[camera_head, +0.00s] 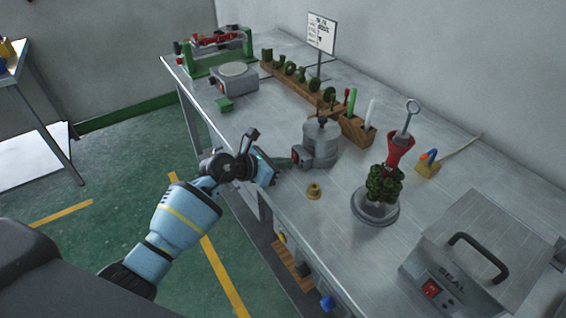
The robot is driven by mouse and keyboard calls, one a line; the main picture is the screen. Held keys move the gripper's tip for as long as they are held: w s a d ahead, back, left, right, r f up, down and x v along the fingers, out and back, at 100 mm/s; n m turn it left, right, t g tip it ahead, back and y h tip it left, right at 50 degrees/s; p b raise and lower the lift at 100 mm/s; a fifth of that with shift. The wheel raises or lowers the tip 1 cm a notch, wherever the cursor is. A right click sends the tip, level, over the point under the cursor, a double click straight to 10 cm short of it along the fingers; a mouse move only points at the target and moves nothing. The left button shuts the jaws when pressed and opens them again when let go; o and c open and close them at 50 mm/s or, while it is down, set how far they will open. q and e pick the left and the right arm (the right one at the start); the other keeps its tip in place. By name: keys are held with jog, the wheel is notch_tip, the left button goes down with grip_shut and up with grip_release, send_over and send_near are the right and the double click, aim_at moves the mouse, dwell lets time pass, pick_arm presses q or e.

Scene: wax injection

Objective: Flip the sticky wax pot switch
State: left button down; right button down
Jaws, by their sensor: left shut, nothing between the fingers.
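The sticky wax pot (321,145) is a grey metal cylinder with a lid, standing on the metal workbench near its front edge. A small dark box with a red switch (297,153) sits on the pot's left front side. The switch position is too small to tell. My left gripper (279,162) is shut and empty, just left of the switch box, over the bench's front edge. I cannot tell whether it touches the box. My right gripper is out of view.
A brass piece (314,190) lies in front of the pot. A round base with a green wax tree and red funnel (400,150) stands to the right. A wooden rack (357,130) stands behind. A SEAL machine (480,250) is at front right. A scale (234,78) is at far left.

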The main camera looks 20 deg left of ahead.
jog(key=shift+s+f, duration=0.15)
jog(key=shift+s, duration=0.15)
